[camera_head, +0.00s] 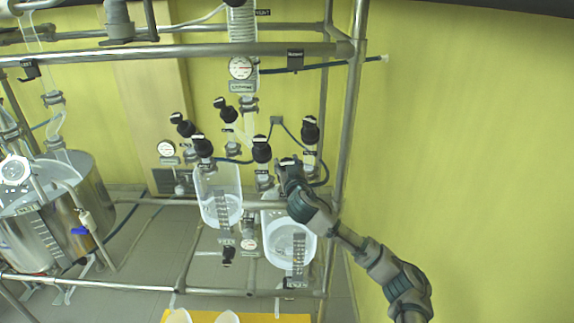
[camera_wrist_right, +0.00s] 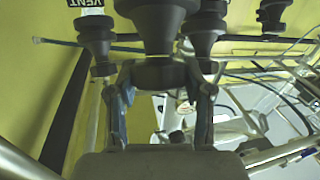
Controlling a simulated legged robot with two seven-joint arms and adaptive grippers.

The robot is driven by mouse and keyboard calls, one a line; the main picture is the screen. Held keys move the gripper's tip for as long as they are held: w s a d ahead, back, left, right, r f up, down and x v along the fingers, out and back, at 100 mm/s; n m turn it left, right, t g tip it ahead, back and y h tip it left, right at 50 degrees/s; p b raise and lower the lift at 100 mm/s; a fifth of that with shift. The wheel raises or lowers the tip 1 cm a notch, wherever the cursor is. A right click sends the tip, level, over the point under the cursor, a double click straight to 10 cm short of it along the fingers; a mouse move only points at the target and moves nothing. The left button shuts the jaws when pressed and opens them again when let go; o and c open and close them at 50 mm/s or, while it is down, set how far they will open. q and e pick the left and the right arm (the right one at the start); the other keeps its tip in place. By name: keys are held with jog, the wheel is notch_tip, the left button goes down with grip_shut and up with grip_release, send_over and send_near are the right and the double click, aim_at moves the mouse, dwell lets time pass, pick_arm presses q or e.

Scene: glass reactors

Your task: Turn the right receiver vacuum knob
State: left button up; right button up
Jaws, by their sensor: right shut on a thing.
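My right gripper (camera_head: 289,170) reaches in from the lower right to the top of the right glass receiver (camera_head: 290,247). In the wrist view the two fingers of this gripper (camera_wrist_right: 160,95) are closed around a dark round knob (camera_wrist_right: 158,70), one finger on each side. In the head view this knob is mostly hidden behind the gripper. Two other black knobs stand close by, one (camera_head: 262,149) to the left and one (camera_head: 310,131) behind to the right. The left glass receiver (camera_head: 220,208) hangs beside the right one. My left gripper is not in view.
A steel vessel (camera_head: 75,195) stands at the left. A round gauge (camera_head: 240,68) sits above. The yellow wall (camera_head: 470,140) at the right is bare.

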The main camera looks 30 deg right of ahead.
jog(key=m+h+b, duration=0.1)
jog(key=f+m+g+h+b, duration=0.1)
jog(key=b, duration=0.1)
jog(key=shift+w+a+f+m+h, duration=0.1)
jog(key=shift+w+f+m+h, duration=0.1)
jog(key=shift+m+h, duration=0.15)
jog(key=shift+s+r+m+g+h+b, duration=0.1)
jog(key=shift+r+m+g+h+b, duration=0.1)
jog(key=shift+m+g+h+b, duration=0.85)
jog(key=shift+m+t+p, duration=0.25)
jog(key=shift+m+p, duration=0.15)
jog(key=shift+d+r, duration=0.1)
jog(key=shift+d, duration=0.1)
jog(key=o, duration=1)
jog(key=shift+c, duration=0.2)
jog(key=shift+o, duration=1)
jog(key=shift+w+d, duration=0.1)
jog(key=shift+w, duration=0.1)
jog(key=shift+s, duration=0.1)
